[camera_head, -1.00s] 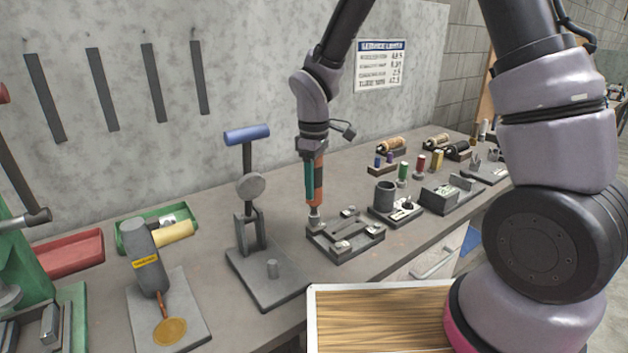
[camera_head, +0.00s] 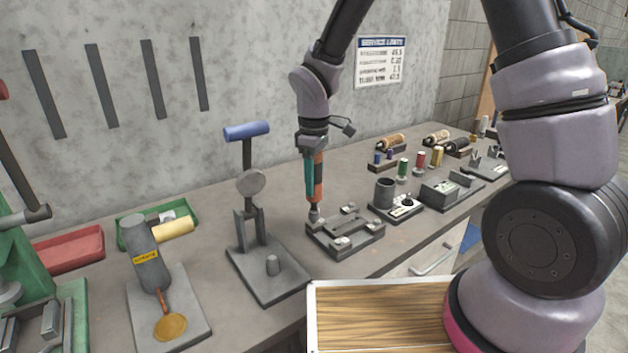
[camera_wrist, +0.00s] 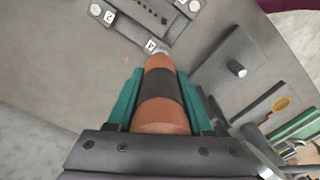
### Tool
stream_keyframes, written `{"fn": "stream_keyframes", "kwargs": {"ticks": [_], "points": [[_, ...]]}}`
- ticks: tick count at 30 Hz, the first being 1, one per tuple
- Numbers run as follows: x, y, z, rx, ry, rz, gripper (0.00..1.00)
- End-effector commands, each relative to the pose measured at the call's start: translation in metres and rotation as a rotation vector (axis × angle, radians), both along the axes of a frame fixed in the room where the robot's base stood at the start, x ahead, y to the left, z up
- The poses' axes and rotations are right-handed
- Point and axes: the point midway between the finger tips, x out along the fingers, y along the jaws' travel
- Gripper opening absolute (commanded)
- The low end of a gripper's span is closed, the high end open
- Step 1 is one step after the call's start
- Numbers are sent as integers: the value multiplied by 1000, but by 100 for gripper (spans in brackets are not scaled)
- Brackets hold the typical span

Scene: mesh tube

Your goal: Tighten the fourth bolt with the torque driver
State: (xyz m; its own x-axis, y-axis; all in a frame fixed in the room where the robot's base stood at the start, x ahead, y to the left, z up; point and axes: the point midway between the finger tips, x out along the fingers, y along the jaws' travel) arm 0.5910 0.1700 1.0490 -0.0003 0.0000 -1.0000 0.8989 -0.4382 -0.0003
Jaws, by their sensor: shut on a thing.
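The torque driver (camera_head: 318,178), orange with a dark band, stands about upright in my gripper (camera_head: 313,185). My gripper's teal fingers are shut on it; it also fills the middle of the wrist view (camera_wrist: 160,95). The driver's tip (camera_head: 314,214) is over the far left corner of the dark bolt fixture (camera_head: 345,235), at a numbered white tag partly seen in the wrist view. The bolt under the tip is hidden. Other bolts (camera_head: 341,243) sit at the fixture's corners. Whether the tip touches the bolt is too small to tell.
A press stand with a blue handle (camera_head: 247,131) stands just left of the fixture. A grey cup (camera_head: 385,190) and spools stand to its right. A grey hammer-like tool (camera_head: 145,255) and red tray (camera_head: 68,252) are further left. A wooden-topped surface (camera_head: 375,315) is in front.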

Motion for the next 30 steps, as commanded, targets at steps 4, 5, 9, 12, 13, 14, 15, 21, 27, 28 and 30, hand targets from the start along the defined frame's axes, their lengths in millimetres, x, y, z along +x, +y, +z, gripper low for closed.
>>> {"fn": "stream_keyframes", "kwargs": {"ticks": [4, 5, 9, 12, 13, 14, 15, 21, 27, 28, 30], "points": [[0, 0, 0, 0, -1, 0, 0], [0, 0, 0, 0, -1, 0, 0], [0, 0, -1, 1, 0, 0, 0], [0, 0, -2, 1, 0, 0, 0], [0, 0, -3, 0, 0, 0, 0], [0, 0, -3, 0, 0, 0, 0], [0, 0, -4, 0, 0, 0, 0], [0, 0, -6, 0, -1, 1, 0], [0, 0, -8, 0, -1, 1, 0], [0, 0, -9, 0, -1, 1, 0], [0, 0, -9, 0, -1, 1, 0]]}}
